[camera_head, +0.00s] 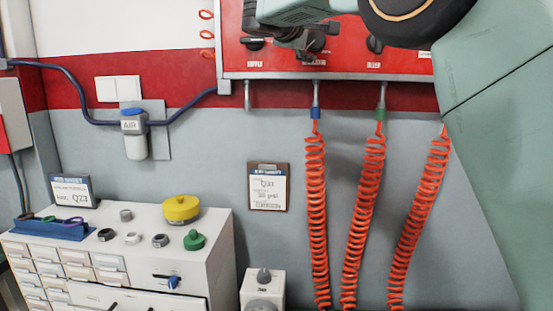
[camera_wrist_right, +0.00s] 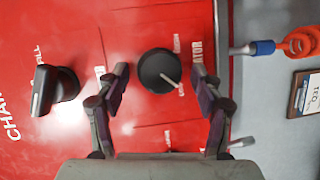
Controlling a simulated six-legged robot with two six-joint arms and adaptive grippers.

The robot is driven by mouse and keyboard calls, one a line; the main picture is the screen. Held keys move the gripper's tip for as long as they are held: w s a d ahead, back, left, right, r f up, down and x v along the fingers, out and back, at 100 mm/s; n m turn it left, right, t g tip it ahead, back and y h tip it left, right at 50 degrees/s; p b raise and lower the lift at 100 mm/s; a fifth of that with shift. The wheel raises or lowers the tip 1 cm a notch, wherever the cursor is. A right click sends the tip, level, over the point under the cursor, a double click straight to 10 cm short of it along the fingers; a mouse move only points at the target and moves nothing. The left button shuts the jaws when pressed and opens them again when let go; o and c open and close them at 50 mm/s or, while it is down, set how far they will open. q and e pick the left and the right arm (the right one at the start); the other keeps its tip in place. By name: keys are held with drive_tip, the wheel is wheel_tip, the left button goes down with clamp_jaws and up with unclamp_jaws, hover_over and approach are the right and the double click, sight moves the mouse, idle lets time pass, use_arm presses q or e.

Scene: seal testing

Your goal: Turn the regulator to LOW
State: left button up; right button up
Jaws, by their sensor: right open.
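The regulator is a round black knob (camera_wrist_right: 157,70) on the red panel (camera_wrist_right: 150,25), with a pale pointer line angled to the lower right in the right wrist view. Part of its label, "ATOR", shows beside it. Small print around the knob is too blurred to read. My right gripper (camera_wrist_right: 162,80) is open, one finger on each side of the knob; I cannot tell if they touch it. In the head view my right gripper (camera_head: 312,42) is in front of the panel and mostly hides the knob. My left gripper is in neither view.
A black handle (camera_wrist_right: 52,90) is left of the regulator in the wrist view. The supply knob (camera_head: 252,43) and bleed knob (camera_head: 374,44) flank it in the head view. Red coiled hoses (camera_head: 316,200) hang below. A white drawer cabinet (camera_head: 215,235) stands lower left.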

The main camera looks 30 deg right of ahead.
drive_tip(key=m+p, duration=0.1)
drive_tip(key=r+m+y+p, duration=0.1)
drive_tip(key=m, duration=0.1)
drive_tip(key=shift+d+y, duration=0.1)
drive_tip(key=shift+y, duration=0.2)
drive_tip(key=m+y+p, duration=0.2)
drive_tip(key=m, duration=0.1)
drive_tip(key=shift+s+d, duration=0.1)
drive_tip(key=shift+d, duration=0.05)
drive_tip(key=m+t+y+p, duration=0.1)
drive_tip(key=m+p, duration=0.1)
drive_tip(key=shift+s+d+m+y, duration=0.1)
drive_tip(key=shift+m+y, duration=0.2)
drive_tip(key=shift+m, duration=0.1)
drive_tip(key=shift+d+f+m+t+y+p, duration=0.1)
drive_tip(key=shift+m+t+y+p, duration=0.2)
drive_tip(key=shift+m+y+p, duration=0.55)
drive_tip(key=shift+s+m+t+y+p, duration=0.1)
drive_tip(key=shift+m+t+y+p, duration=0.3)
drive_tip(key=shift+m, duration=0.65)
